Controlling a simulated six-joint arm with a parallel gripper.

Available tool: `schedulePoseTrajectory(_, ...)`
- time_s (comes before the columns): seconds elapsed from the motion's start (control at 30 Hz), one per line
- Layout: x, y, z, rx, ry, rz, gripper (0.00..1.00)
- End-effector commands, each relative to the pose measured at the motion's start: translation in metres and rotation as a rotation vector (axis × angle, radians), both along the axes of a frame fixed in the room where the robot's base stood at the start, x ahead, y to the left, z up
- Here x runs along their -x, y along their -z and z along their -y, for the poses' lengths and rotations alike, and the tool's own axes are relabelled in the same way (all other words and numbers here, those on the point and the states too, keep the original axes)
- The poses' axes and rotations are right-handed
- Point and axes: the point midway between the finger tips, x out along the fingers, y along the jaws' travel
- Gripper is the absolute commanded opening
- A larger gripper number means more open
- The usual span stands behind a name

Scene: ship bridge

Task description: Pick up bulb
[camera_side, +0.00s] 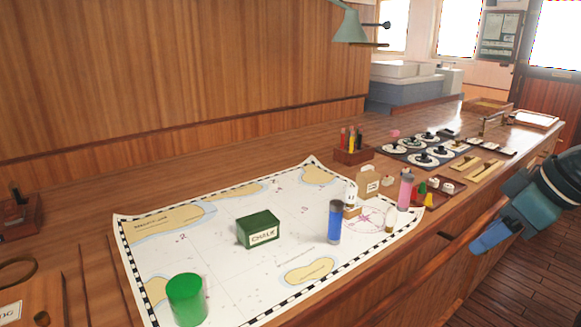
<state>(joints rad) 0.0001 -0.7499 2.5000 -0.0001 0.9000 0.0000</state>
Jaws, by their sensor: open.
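No bulb can be made out for certain. A small pale upright piece (389,220) stands on the chart near its right edge, and a small white piece (351,193) stands behind the blue cylinder (334,222). Either could be the bulb, but both are too small to tell. My gripper (484,243) is at the right of the picture, beyond the counter's front edge and clear of everything on the chart. Its blue fingers point down to the left. It is open, and nothing shows between the fingers.
The chart (215,255) bears a green chalk box (259,230) and a green cylinder (187,300). A pink bottle (405,190) stands at its right edge. Behind are a pencil holder (352,155) and a dark tray of round pieces (400,158).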

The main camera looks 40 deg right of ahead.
Motion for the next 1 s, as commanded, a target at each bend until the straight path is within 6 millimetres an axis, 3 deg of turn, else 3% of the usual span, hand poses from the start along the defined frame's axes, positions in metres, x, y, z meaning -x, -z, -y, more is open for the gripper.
schedulePoseTrajectory(0.37,-0.002,-0.002,0.001,0.007,-0.010,-0.004,0.51)
schedulePoseTrajectory(0.57,-0.016,-0.009,0.004,0.050,-0.078,-0.036,0.51)
schedulePoseTrajectory(1.0,-0.090,-0.033,0.028,0.221,-0.440,-0.185,0.51)
